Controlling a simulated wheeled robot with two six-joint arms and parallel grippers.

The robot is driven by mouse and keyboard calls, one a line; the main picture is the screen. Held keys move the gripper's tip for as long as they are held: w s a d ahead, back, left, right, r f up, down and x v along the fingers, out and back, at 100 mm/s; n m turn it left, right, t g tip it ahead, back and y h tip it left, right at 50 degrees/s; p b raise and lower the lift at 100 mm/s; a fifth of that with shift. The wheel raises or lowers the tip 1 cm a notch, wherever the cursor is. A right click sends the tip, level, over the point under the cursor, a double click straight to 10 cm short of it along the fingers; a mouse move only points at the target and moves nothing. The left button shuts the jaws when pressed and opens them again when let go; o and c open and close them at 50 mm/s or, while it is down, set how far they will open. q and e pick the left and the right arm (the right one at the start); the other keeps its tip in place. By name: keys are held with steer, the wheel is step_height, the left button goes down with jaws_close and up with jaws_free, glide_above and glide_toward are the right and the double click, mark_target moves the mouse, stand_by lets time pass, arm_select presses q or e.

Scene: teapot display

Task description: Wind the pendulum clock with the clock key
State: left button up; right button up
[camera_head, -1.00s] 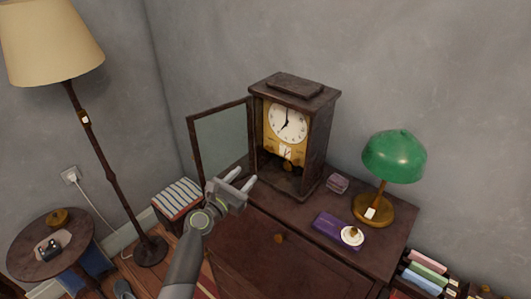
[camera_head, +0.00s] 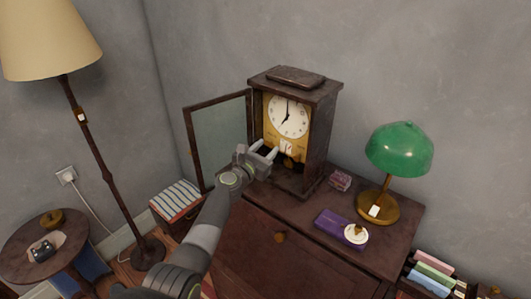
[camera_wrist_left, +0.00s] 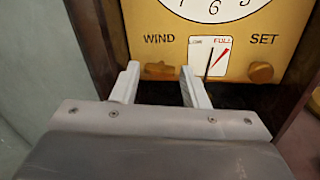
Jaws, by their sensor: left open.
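The pendulum clock (camera_head: 319,140) stands on the cabinet in a dark wooden case, its glass door (camera_head: 220,138) swung open to the left. My left gripper (camera_head: 268,150) is open and reaches to the front of the lower clock face. In the left wrist view, a brass winged piece (camera_wrist_left: 160,71), which looks like the clock key, sits under the word WIND, between the gripper's open fingertips (camera_wrist_left: 158,76). I cannot tell whether the fingers touch it. A brass knob (camera_wrist_left: 261,72) sits under SET. A small gauge (camera_wrist_left: 210,55) marked FULL lies between them. My right gripper is out of view.
A green lamp (camera_head: 398,150), a purple box (camera_head: 335,224) and a small stacked item (camera_head: 341,180) stand right of the clock on the cabinet. A floor lamp (camera_head: 95,150) and a round side table (camera_head: 25,258) are at the left. The open door stands close left of my gripper.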

arm_select(q)
steer(key=c, duration=0.7)
steer(key=shift+f+m+b, duration=0.25)
steer(key=shift+m+b, duration=0.45)
steer(key=shift+b, duration=0.25)
steer(key=m+h+b, duration=0.1)
steer(key=m+b, duration=0.4)
steer(key=b, duration=0.1)
steer(key=m+h+b, duration=0.1)
steer(key=m+b, duration=0.5)
steer(key=b, duration=0.1)
steer(key=m+h+b, duration=0.1)
steer(key=m+b, duration=0.4)
steer(key=b, duration=0.2)
steer(key=shift+w+a+f+m, duration=0.15)
steer(key=shift+a+f+m, duration=0.05)
steer(key=shift+m, duration=0.2)
steer(key=shift+r+m+b, duration=0.2)
steer(key=shift+m+b, duration=0.8)
steer(key=shift+b, duration=0.05)
